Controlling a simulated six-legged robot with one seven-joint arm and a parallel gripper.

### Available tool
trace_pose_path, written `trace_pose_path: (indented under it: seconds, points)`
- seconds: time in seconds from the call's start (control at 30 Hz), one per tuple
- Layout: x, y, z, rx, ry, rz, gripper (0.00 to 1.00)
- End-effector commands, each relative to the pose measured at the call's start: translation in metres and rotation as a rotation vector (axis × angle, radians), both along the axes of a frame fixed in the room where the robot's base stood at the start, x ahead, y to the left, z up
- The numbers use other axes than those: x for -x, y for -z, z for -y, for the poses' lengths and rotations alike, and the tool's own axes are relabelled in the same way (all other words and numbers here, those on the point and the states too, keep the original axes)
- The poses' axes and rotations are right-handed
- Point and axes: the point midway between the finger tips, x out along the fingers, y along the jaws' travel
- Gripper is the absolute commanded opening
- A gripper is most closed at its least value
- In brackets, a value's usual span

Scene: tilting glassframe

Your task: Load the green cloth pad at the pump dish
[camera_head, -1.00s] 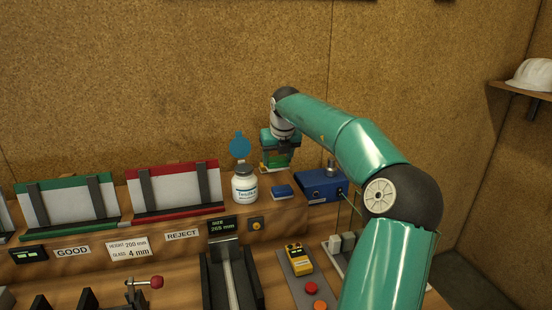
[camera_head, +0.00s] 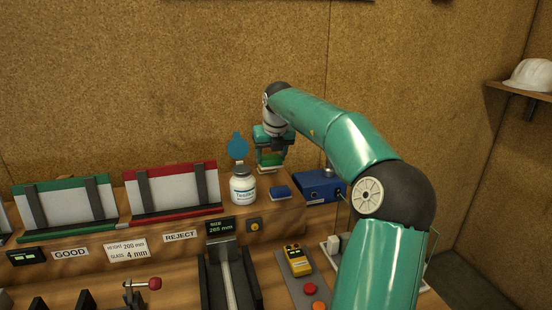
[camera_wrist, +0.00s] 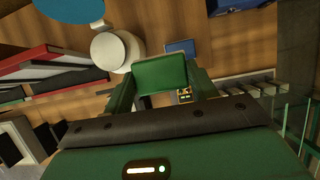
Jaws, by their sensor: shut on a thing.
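The green cloth pad (camera_wrist: 160,74) is between the fingers of my gripper (camera_wrist: 160,92) in the wrist view. In the head view my gripper (camera_head: 270,158) hangs over the back shelf with the pad (camera_head: 268,169) under it, above and right of the white bottle and apart from the shelf. I see no part clearly marked as the pump dish. A blue box (camera_head: 318,186) with a grey metal cylinder on top stands right of the gripper; whether it bears the dish I cannot tell.
A white labelled bottle (camera_head: 243,187) and a small blue block (camera_head: 279,193) stand close below the gripper. Green-framed (camera_head: 65,200) and red-framed (camera_head: 172,190) racks stand left. A yellow device (camera_head: 298,259) lies in front.

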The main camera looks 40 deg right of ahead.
Motion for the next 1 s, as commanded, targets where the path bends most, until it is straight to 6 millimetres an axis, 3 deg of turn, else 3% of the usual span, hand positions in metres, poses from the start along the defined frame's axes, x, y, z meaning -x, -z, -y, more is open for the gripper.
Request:
trace_pose_path:
  seconds: [0.3, 0.5, 0.73, 1.0]
  points:
    - [-0.054, -0.026, -0.027, -0.001, -0.003, -0.002, 0.39]
    - [-0.075, -0.042, -0.043, 0.007, -0.007, 0.003, 0.39]
    - [-0.081, -0.045, -0.049, 0.011, -0.007, 0.005, 0.39]
    - [-0.080, -0.022, -0.049, 0.010, -0.007, 0.004, 0.39]
